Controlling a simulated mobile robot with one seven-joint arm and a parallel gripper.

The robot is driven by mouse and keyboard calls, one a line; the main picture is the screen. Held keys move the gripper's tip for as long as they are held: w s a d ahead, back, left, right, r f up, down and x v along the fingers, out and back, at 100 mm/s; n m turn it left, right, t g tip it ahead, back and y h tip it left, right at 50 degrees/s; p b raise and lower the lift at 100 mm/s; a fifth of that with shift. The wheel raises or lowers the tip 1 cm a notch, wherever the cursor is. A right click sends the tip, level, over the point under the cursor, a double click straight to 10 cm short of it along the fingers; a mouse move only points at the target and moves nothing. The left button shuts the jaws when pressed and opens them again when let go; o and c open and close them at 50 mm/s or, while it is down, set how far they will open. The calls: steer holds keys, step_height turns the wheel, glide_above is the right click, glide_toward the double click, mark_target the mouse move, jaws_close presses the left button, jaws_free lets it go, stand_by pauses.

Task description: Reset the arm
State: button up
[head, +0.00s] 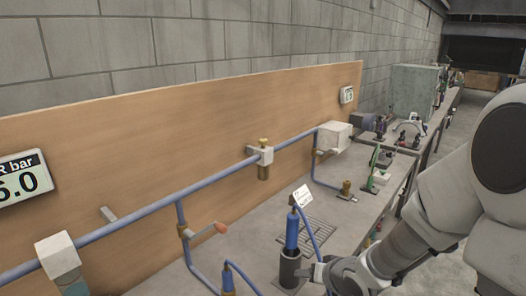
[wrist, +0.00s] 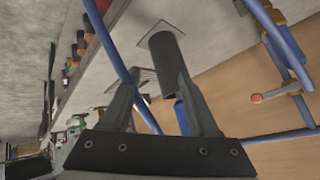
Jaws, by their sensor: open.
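My gripper (head: 310,273) is at the lower middle of the head view, just right of a dark upright holder (head: 290,268). A blue tool (head: 292,232) with a white tag (head: 302,196) and a blue hose stands upright in this holder. In the wrist view my gripper (wrist: 160,80) has its two fingers apart, and nothing is seen clamped between them. A dark cylinder (wrist: 167,55) shows between and beyond the fingertips; whether a finger touches it, I cannot tell. A blue part (wrist: 182,118) is partly hidden by one finger.
A blue pipe (head: 130,215) with valves and fittings runs along the wooden backboard (head: 150,135). A gauge display (head: 22,178) is at the left. A grate (head: 318,232) lies behind the tool. Several small items stand farther along the bench. The right side is aisle.

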steer(key=s+d+r+h, duration=0.4)
steer(key=r, duration=0.2)
steer(key=s+a+r+n+g+y, duration=0.1)
steer(key=s+a+r+g, duration=0.1)
steer(key=s+r, duration=1)
steer(key=s, duration=0.3)
steer(key=shift+s+r, duration=0.15)
steer(key=shift+r, duration=0.05)
steer(key=shift+d, duration=0.1)
steer(key=shift+c, duration=0.9)
steer(key=shift+d, duration=0.15)
